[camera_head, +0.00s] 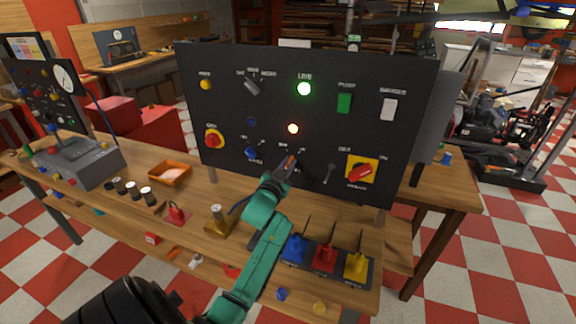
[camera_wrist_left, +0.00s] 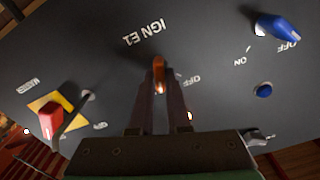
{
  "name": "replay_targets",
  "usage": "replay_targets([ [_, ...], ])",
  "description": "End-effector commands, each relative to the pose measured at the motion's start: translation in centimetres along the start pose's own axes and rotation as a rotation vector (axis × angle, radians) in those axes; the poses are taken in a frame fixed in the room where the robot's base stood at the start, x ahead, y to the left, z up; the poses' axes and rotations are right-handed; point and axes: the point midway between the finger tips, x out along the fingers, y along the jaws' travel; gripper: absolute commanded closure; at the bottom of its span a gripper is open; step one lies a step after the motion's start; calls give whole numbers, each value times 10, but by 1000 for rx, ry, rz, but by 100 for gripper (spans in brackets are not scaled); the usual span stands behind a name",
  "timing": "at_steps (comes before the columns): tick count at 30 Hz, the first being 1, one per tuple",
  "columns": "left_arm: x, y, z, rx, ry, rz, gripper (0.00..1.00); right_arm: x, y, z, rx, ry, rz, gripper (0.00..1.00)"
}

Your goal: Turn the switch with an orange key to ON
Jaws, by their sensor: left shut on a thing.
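The black switch panel (camera_head: 330,125) stands upright at the back of the workbench. In the left wrist view, where the panel appears upside down, the orange key (camera_wrist_left: 160,68) sticks out beside the "IGN E1" lettering, with an "OFF" mark near it. My left gripper (camera_head: 291,164) reaches the lower middle of the panel. Its two fingers (camera_wrist_left: 160,90) are shut on the orange key. The fingers hide the key's lower part and some of its markings, so I cannot tell its exact position. My right gripper is in neither view.
A blue switch (camera_head: 251,153) is left of the key, and a red-and-yellow master switch (camera_head: 361,171) is right, past a grey toggle (camera_head: 329,174). Blue, red and yellow levers (camera_head: 325,258) stand on the bench below.

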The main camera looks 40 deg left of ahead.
Motion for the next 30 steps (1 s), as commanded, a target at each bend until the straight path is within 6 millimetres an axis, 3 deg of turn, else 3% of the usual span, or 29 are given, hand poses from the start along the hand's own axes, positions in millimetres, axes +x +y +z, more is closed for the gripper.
replay_targets([
  [15,0,2,2,339,-3,1,100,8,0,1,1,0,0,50],
  [30,0,2,2,395,-4,1,100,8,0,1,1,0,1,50],
])
